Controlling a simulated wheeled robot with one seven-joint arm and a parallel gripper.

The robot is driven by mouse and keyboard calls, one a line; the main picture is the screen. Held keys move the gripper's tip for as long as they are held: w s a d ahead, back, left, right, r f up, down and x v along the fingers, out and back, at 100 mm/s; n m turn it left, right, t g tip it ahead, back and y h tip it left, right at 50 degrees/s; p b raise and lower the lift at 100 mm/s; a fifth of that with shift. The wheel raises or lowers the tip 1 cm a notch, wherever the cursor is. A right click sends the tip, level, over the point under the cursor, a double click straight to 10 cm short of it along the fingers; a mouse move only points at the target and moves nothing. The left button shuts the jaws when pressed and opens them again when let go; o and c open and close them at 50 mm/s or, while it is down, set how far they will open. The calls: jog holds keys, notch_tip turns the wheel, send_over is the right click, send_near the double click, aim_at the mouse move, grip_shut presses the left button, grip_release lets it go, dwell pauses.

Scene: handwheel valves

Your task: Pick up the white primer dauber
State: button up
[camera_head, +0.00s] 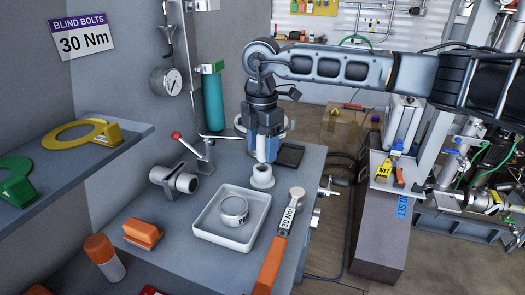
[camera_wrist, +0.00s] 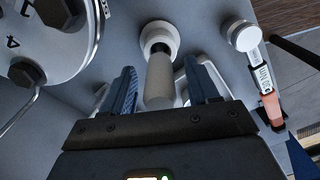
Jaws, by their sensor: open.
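The white primer dauber (camera_head: 262,148) is a pale upright cylinder above a round white holder (camera_head: 262,179) on the grey bench. In the wrist view the dauber (camera_wrist: 160,82) shows between my fingers, its far end at the dark opening of the holder (camera_wrist: 159,38). My gripper (camera_head: 266,150) points down over the holder from above. In the wrist view my gripper (camera_wrist: 160,76) is open, with a blue finger on either side of the dauber and a gap to each. The dauber's upper part is partly hidden by my gripper in the head view.
A white tray (camera_head: 205,236) holding a labelled tin (camera_head: 234,208) stands in front of the holder. An orange-handled 30 Nm tool (camera_head: 270,264) lies to its right. A red-knobbed lever fixture (camera_head: 178,182) stands left. A dark flat pad (camera_head: 290,156) lies behind.

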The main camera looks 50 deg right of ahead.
jog(key=shift+f, duration=0.25)
jog(key=shift+c, duration=0.4)
grip_shut()
jog(key=shift+r, duration=0.5)
notch_tip(320, 180, up, 3)
jog(key=shift+s+d+r+b, duration=0.1)
jog(key=shift+r+b, duration=0.05)
jog(key=shift+b, duration=0.25)
jog(key=s+d+r+b, duration=0.1)
jog(key=s+d+r, duration=0.5)
jog(key=s+d, duration=0.1)
jog(key=shift+s+d+r, duration=0.3)
jog(key=shift+d+r, duration=0.05)
jog(key=shift+d, duration=0.35)
